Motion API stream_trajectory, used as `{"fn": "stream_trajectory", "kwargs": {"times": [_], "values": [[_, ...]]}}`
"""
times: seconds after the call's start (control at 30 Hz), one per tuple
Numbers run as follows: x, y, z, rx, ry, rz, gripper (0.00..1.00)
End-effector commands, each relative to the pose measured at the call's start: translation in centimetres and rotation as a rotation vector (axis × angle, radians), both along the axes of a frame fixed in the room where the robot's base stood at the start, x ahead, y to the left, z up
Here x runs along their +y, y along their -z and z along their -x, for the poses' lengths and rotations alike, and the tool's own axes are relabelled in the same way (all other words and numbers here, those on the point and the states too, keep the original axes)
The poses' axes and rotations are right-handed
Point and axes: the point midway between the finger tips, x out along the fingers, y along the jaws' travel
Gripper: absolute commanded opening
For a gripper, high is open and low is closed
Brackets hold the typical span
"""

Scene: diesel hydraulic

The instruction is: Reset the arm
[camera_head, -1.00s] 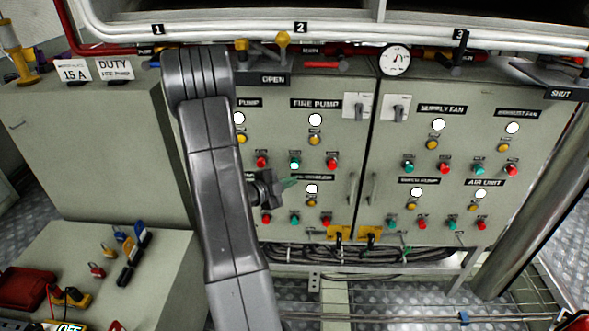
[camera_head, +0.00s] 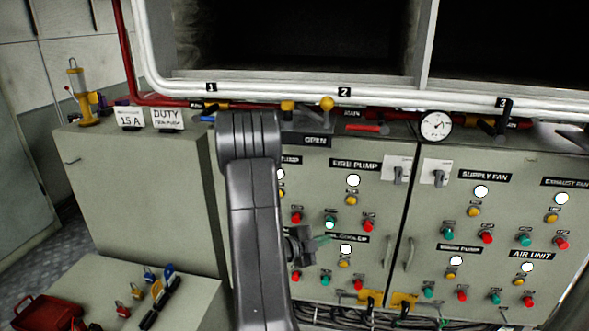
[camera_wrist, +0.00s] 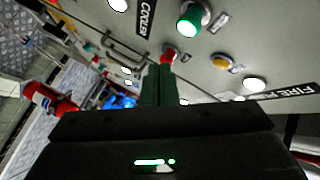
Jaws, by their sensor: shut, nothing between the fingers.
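My gripper (camera_head: 322,239) shows in the camera_head view in front of the control cabinet (camera_head: 400,240), beside the green button (camera_head: 329,223) under the FIRE PUMP label. My arm stands in front of the cabinet's left part and hides some of its labels and buttons. In the wrist view my gripper (camera_wrist: 158,72) has its greenish fingers together with nothing between them. They point toward the panel, near a red button (camera_wrist: 168,56). A green button (camera_wrist: 190,22) is above them. I cannot tell whether the fingertips touch the panel.
Pipes with valves 1, 2 and 3 and a round gauge (camera_head: 436,125) run above the cabinet. A grey cabinet (camera_head: 140,190) with two signs stands at left. A low bench (camera_head: 190,295) holds padlocks and a red pouch (camera_head: 45,313). Dark open shelves are above.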

Motion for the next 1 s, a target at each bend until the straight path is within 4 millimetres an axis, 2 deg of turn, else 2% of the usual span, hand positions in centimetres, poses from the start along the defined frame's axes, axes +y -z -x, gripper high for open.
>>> {"fn": "stream_trajectory", "kwargs": {"times": [0.1, 0.3, 0.43, 0.63, 0.8, 1.0], "values": [[-0.5, -0.4, -1.7, 0.001, -0.001, -0.001, 0.0], [-0.4, -0.5, -1.4, 0.004, 0.0, 0.0, 0.0], [0.3, 0.3, 0.9, 0.002, -0.002, -0.001, 0.0], [1.1, 0.2, 3.5, 0.001, -0.002, 0.0, 0.0], [1.4, 0.1, 4.5, 0.001, -0.002, -0.001, 0.0], [1.4, 0.0, 4.6, 0.001, -0.001, 0.0, 0.0]]}}
